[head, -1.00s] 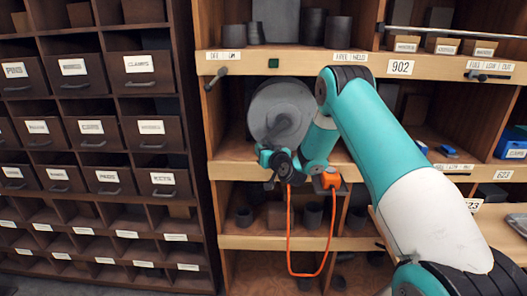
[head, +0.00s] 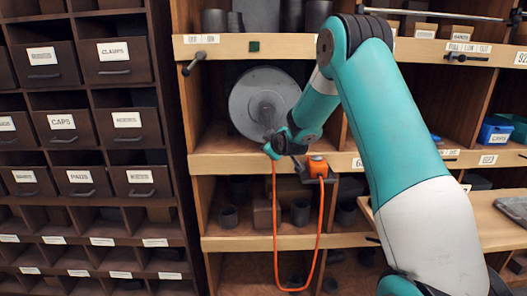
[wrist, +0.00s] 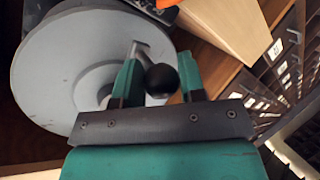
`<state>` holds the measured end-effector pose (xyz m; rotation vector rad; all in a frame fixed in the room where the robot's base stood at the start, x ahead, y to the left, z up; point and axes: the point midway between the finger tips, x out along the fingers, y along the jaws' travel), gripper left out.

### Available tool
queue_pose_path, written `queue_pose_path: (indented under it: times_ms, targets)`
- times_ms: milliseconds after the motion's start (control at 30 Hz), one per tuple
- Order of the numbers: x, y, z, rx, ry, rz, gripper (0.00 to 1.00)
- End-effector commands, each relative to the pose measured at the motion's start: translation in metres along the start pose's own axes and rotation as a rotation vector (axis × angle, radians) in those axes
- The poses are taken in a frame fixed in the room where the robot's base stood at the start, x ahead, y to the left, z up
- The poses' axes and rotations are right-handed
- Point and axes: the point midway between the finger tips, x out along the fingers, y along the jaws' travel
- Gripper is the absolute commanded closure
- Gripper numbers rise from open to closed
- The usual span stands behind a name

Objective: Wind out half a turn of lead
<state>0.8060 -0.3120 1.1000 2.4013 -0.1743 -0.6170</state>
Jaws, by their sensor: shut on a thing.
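A grey reel (head: 257,95) stands upright in the middle bay of the wooden shelf. In the wrist view its grey disc (wrist: 50,75) fills the left side. A crank with a round black knob (wrist: 161,79) stands out from its face. My gripper (head: 272,150) is low and right of the reel's centre. In the wrist view my gripper (wrist: 160,76) is shut on the knob, with a finger on each side. An orange lead (head: 276,225) hangs from near the reel in a long loop and rises to an orange plug (head: 318,166) at the shelf edge. My gripper hides the lead's upper left end.
A dark drawer cabinet (head: 103,140) stands on the left. The shelf board (head: 225,163) runs just below the reel. Dark cups (head: 299,211) stand in the bay below, behind the lead. A blue bin (head: 496,132) is at the right. A dark handle (head: 194,64) is at upper left.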

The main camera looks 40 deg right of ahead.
Motion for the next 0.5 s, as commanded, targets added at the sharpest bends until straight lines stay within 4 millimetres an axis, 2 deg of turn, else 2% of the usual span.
queue_pose_path:
  times_ms: [200,500]
  targets:
    - [-0.005,0.009,0.011,-0.141,-0.077,0.007,1.00]
    - [-0.010,0.019,0.016,-0.258,-0.139,0.016,1.00]
